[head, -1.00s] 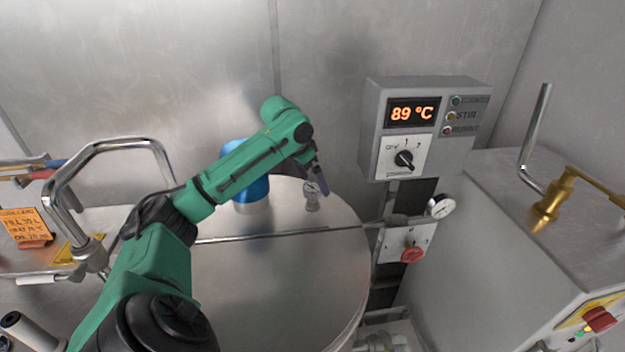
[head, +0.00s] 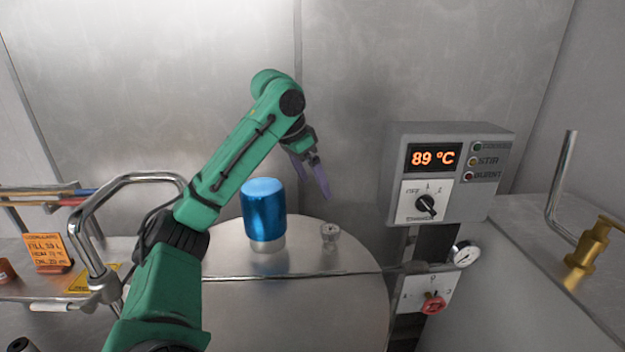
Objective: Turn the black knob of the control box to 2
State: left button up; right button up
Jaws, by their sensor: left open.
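The grey control box (head: 447,173) is mounted at the right, with a display reading 89 °C. Its black knob (head: 426,205) sits on a white plate marked OFF, 1 and 2. The knob's exact pointing is too small to tell for certain; its white mark seems to lean to one side. My left gripper (head: 309,180) is open and empty, with purple fingers pointing down. It is left of the control box, above the metal lid, apart from the knob. My right gripper is not in view.
Below the box are a red knob (head: 433,304) and a dial gauge (head: 464,254). A bent metal handle (head: 90,225) stands at left. A brass valve (head: 588,250) is at right.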

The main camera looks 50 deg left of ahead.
aim_at(426, 202)
jog(key=k+l, duration=0.35)
jog(key=l, duration=0.15)
jog(key=k+l, duration=0.35)
jog(key=l, duration=0.2)
jog(key=k+l, duration=0.4)
jog(key=l, duration=0.1)
